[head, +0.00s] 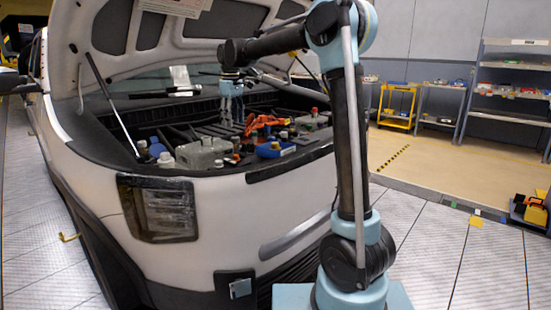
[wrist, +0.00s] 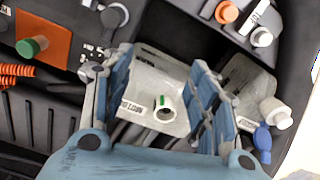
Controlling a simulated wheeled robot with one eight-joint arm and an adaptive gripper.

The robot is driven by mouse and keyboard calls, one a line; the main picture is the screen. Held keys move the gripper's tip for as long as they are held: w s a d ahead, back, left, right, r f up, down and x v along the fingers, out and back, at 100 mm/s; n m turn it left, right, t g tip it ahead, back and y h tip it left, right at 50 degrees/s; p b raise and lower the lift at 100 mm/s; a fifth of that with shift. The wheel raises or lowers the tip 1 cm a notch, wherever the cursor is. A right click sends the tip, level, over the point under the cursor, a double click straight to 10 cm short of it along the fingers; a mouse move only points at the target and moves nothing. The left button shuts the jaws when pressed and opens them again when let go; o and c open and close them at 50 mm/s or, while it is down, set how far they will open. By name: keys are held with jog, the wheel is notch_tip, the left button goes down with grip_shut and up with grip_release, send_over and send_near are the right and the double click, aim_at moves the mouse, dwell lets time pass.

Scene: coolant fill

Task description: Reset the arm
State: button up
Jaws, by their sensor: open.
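My gripper (head: 231,98) hangs fingers down over the engine bay of the white vehicle (head: 240,205), below the raised hood. In the wrist view my gripper (wrist: 158,78) is open, its two blue-grey fingers wide apart with nothing held between them. Below and between the fingers shows a pale reservoir (wrist: 150,80) with an open round neck (wrist: 165,108) and a green mark inside it. I cannot tell the exact height of the fingers above it.
The hood (head: 165,30) stands open on a thin prop rod (head: 112,105) at left. Orange hoses (head: 262,124) and a blue tray (head: 276,148) lie in the bay. The wrist view shows a green cap (wrist: 32,46) and blue cap (wrist: 262,140).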

jog(key=s+d+f+m+t, duration=0.1)
jog(key=s+d+f+m, duration=0.2)
jog(key=s+d, duration=0.8)
jog(key=s+d+f+m, duration=0.25)
jog(key=s+d, duration=0.35)
jog(key=d, duration=0.8)
jog(key=s+d+f+m, duration=0.2)
jog(key=s+d+f, duration=0.1)
jog(key=s+f, duration=0.3)
jog(key=s+d+f+m, duration=0.2)
jog(key=s+d+f, duration=0.2)
jog(key=s+f, duration=0.3)
jog(key=s+d+f+m+t, duration=0.1)
jog(key=s+d+f+m, duration=0.1)
jog(key=s+d+f, duration=0.2)
jog(key=s+f, duration=0.2)
jog(key=s, duration=0.1)
jog(key=shift+d+f+m, duration=0.25)
jog(key=shift+m, duration=0.1)
